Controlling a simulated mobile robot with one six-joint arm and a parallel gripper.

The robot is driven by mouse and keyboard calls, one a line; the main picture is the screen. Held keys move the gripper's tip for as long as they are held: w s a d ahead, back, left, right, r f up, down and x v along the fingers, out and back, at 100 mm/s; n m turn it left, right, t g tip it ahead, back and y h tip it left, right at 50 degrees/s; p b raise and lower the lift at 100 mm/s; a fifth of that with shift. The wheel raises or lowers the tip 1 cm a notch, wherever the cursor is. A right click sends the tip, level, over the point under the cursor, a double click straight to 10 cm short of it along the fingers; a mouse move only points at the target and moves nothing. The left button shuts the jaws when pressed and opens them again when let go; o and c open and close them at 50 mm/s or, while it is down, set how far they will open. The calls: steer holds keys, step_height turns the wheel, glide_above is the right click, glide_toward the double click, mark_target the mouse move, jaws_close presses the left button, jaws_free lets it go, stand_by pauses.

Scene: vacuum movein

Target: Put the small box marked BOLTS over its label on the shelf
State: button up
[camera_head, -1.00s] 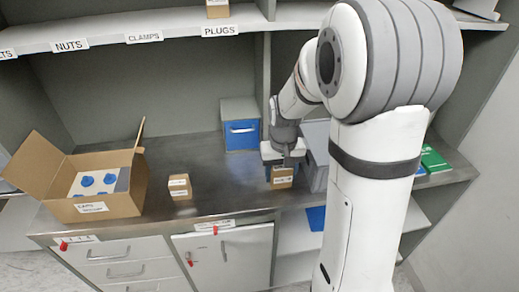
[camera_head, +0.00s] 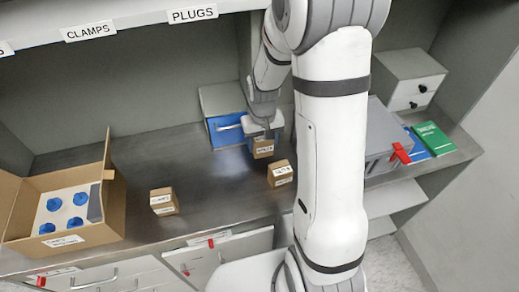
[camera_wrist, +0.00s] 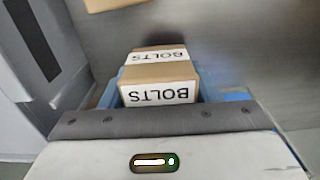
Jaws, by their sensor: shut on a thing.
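The small brown box marked BOLTS (camera_wrist: 158,82) is between my gripper's fingers (camera_wrist: 158,92) in the wrist view, with white labels on two faces. In the head view my gripper (camera_head: 263,136) is shut on this box (camera_head: 263,149), in front of the blue-fronted bin. Whether the box touches the counter is hard to tell. The upper shelf (camera_head: 130,22) carries the labels CLAMPS (camera_head: 89,31) and PLUGS (camera_head: 192,15); the end of another label shows at the left edge. No BOLTS shelf label is in view.
Two other small boxes stand on the counter, one near my gripper (camera_head: 281,174) and one further left (camera_head: 163,201). An open carton (camera_head: 85,236) with blue-topped items is at left. A blue-fronted bin (camera_head: 226,131) and a grey case (camera_head: 380,140) flank my arm.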

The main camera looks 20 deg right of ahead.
mark_target(262, 152)
steer(key=shift+s+a+f, duration=0.1)
steer(key=shift+s+f, duration=0.05)
steer(key=shift+f, duration=2)
steer(key=shift+f, duration=0.25)
steer(key=o, duration=1.1)
steer(key=shift+r, duration=0.1)
